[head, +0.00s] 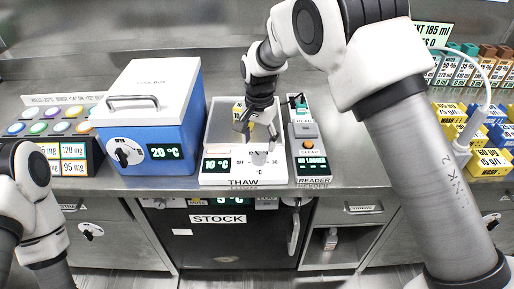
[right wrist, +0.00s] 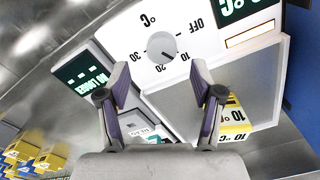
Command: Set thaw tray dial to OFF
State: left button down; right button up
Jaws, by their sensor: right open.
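The thaw tray (head: 219,140) is a white unit marked THAW at the middle of the counter, with a green display reading 10 °C. Its round pale dial (head: 258,157) is on the front panel. In the right wrist view the dial (right wrist: 162,48) has marks OFF, 10, 20 and 30 around it; a short dark pointer line seems to lie toward 10–20. My right gripper (head: 257,131) is open and empty above the tray, near the dial. In the right wrist view its fingertips (right wrist: 157,68) are spread just short of the dial, apparently not touching it. My left gripper is out of view.
A yellow 10 °C pack (right wrist: 235,125) lies in the tray. A blue cool box (head: 160,150) with its own dial stands left of it; a reader (head: 308,150) is close on the right. Yellow and blue packs (head: 480,125) sit far right.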

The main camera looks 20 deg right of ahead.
aim_at(259, 155)
jog(key=f, duration=0.5)
jog(key=shift+w+f, duration=0.35)
jog(key=shift+f, duration=0.05)
jog(key=shift+s+r, duration=0.15)
jog(key=shift+s, duration=0.1)
jog(key=shift+c, duration=1.3)
jog(key=c, duration=0.9)
